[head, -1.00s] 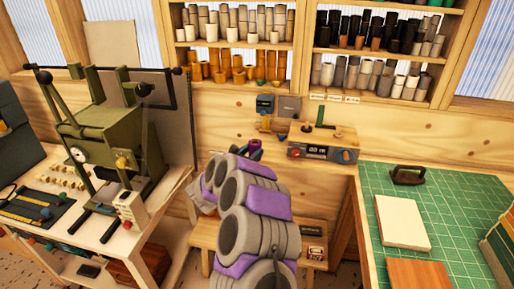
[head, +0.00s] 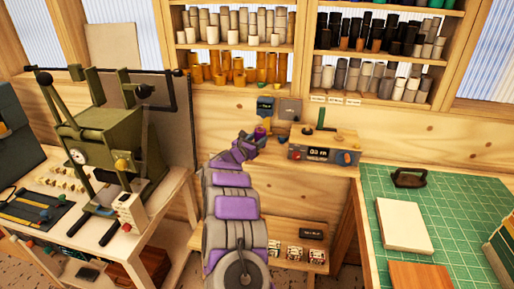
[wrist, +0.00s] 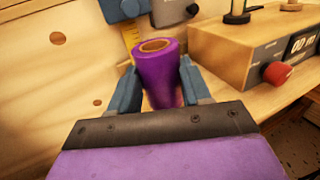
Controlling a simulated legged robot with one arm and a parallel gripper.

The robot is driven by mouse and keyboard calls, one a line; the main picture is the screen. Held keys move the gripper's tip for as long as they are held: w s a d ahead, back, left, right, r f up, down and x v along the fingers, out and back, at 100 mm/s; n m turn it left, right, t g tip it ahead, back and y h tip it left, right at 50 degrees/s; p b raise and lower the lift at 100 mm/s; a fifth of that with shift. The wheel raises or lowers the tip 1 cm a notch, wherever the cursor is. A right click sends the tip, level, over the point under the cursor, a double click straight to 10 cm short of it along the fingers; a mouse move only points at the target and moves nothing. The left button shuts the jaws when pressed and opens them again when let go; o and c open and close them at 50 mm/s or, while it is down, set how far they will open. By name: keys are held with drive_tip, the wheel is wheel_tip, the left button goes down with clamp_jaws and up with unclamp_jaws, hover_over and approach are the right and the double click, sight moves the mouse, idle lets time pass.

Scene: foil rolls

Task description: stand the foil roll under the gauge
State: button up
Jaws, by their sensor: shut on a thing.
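The purple foil roll (wrist: 156,76) stands roughly upright between the two blue fingers of my gripper (wrist: 155,84), its open tan core facing up. In the head view the roll (head: 260,131) shows small at the end of my arm. My gripper is shut on it. A blue-grey gauge (head: 265,104) hangs on the wood wall with a yellow scale below it. In the wrist view the gauge (wrist: 118,8) is just behind and left of the roll's top. Whether the roll's base touches the shelf is hidden by my gripper.
A wooden box with a display and red knob (wrist: 277,73) stands close to the right of the roll. A green cutting mat (head: 455,205) lies on the right table. A green press (head: 110,150) stands at left. Shelves of rolls (head: 235,65) are above.

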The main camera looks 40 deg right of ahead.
wheel_tip(320, 180, down, 4)
drive_tip(key=shift+r+b, duration=0.15)
drive_tip(key=shift+b, duration=0.3)
drive_tip(key=shift+r, duration=0.1)
drive_tip(key=o, duration=1.3)
drive_tip(key=shift+o, duration=0.2)
